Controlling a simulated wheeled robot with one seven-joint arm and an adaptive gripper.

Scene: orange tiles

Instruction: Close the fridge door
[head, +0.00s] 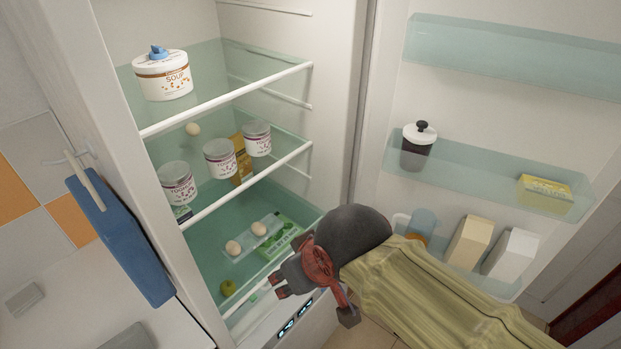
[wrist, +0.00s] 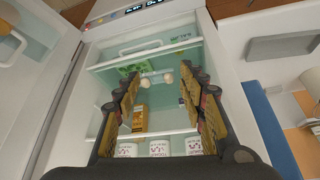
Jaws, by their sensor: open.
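The fridge door (head: 480,120) stands wide open on the right in the head view, its shelved inner side facing me. In the wrist view the door (wrist: 35,85) shows at the left edge. The fridge body (head: 290,30) is open at the centre left, with its shelves exposed. My gripper (head: 314,304) is open and empty in front of the lower fridge opening, left of the door. In the wrist view its two fingers (wrist: 163,98) are spread apart, facing the shelves. No contact with the door shows.
Door shelves hold a dark jar (head: 419,146), a yellow pack (head: 545,190) and cartons (head: 469,242). Inside are a soup tub (head: 162,76), several yogurt cups (head: 220,158) and eggs (head: 259,229). My arm crosses the lower right.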

